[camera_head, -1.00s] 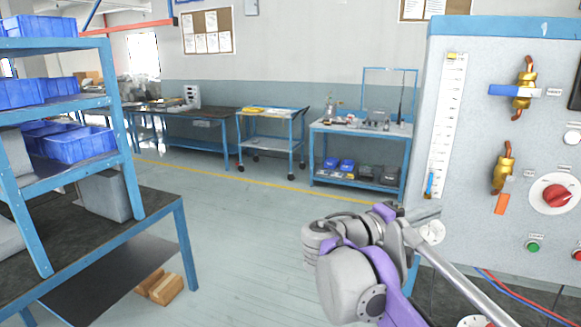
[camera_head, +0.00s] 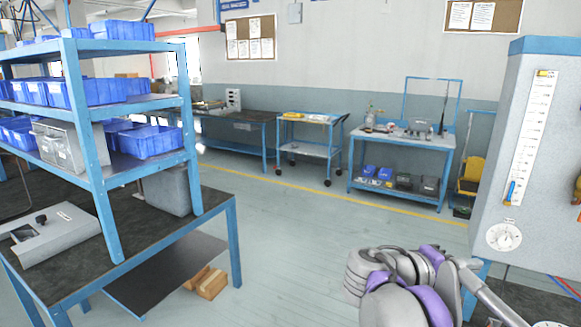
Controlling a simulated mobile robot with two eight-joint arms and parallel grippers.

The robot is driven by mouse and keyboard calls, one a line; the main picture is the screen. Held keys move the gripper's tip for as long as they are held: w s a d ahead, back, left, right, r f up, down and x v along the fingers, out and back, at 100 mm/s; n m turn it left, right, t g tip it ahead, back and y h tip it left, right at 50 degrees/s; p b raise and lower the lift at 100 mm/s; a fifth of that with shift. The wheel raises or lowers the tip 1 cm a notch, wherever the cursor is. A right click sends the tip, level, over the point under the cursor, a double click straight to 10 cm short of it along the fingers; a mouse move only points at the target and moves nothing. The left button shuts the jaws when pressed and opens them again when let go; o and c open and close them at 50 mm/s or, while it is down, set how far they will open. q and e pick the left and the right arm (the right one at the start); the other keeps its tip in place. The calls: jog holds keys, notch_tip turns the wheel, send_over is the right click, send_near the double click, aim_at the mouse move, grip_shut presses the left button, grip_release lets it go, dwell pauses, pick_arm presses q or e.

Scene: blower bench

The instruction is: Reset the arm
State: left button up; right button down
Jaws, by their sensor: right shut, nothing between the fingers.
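My left arm and left gripper are out of the picture.
A blue-framed shelf (camera_head: 125,170) with blue bins (camera_head: 148,141) stands on a dark-topped bench (camera_head: 75,262) at the left. A blue cart (camera_head: 403,142) and a workbench (camera_head: 240,114) stand along the back wall. The floor (camera_head: 300,235) between is clear.

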jog(key=s+d+f+y, duration=0.1)
jog(key=s+f+y, duration=0.35)
jog(key=f, duration=0.45)
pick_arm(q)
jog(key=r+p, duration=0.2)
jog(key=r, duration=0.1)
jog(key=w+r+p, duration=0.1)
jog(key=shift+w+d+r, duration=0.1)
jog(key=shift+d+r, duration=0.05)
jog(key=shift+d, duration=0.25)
pick_arm(e)
jog(key=s+a+f+m+y, duration=0.1)
jog(key=s+a+f+y, duration=0.4)
jog(key=f, duration=0.5)
jog(key=s+a+f+m+y, duration=0.2)
jog(key=s+a+f+y, duration=0.3)
jog(key=s+a+f, duration=0.3)
notch_tip(320, 180, down, 2)
jog(key=shift+s+a+f+t+y, duration=0.25)
jog(key=shift+a+t+y, duration=0.15)
jog(key=shift+a, duration=0.25)
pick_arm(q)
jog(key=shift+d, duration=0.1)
pick_arm(e)
jog(key=shift+d, duration=0.1)
